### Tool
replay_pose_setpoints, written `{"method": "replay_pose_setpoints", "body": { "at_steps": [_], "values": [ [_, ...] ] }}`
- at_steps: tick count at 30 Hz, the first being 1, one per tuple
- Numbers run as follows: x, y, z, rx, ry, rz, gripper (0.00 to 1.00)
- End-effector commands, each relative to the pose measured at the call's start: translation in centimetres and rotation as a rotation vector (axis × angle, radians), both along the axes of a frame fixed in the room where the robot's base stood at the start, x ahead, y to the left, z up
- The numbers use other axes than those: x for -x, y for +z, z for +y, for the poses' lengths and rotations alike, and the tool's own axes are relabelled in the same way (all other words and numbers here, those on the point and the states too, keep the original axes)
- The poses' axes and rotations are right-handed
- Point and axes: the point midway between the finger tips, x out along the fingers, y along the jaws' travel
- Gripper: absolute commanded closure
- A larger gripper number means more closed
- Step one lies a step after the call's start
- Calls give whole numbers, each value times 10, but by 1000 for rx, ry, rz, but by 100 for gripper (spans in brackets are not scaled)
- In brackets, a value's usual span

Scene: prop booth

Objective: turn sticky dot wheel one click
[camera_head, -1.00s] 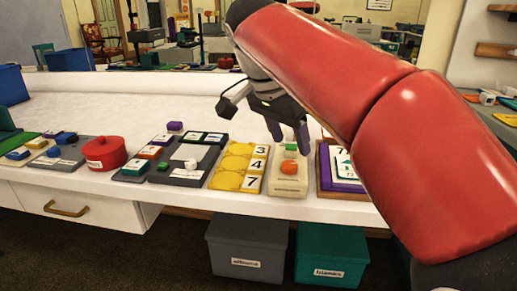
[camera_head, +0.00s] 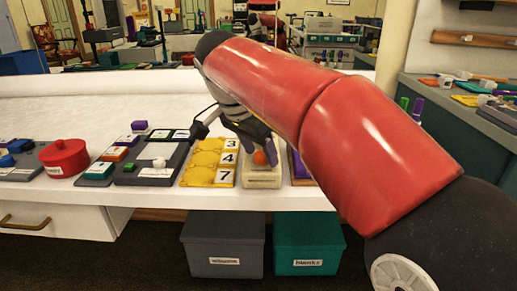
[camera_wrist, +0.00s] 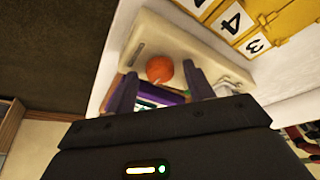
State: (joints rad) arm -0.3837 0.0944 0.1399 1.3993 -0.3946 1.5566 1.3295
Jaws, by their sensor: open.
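A cream board (camera_head: 262,180) with a round orange knob (camera_head: 260,158) stands near the front edge of the white table; I cannot tell for certain that it is the sticky dot wheel. My gripper (camera_head: 261,148) is open and low over this board. In the wrist view the orange knob (camera_wrist: 160,68) shows between the two purple fingertips (camera_wrist: 159,72), one on each side of it. I cannot tell whether they touch it. The cream board also shows in the wrist view (camera_wrist: 150,35). The far part of the board is hidden behind my gripper in the head view.
A yellow board (camera_head: 196,174) with number tiles stands close on the left. A grey board (camera_head: 150,178) and a red round pot (camera_head: 64,158) are farther left. A purple-edged board (camera_head: 298,168) is close on the right, partly behind my arm. The table behind is clear.

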Motion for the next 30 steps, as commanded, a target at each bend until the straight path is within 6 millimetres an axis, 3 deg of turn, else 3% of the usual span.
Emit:
{"method": "replay_pose_setpoints", "body": {
  "at_steps": [2,12,22,30],
  "values": [
    [0,0,0,0,0,0,49],
    [0,1,0,0,0,0,92],
    [1,1,-1,-1,51,-2,93],
    [2,1,-2,-1,225,-4,92]
  ]
}}
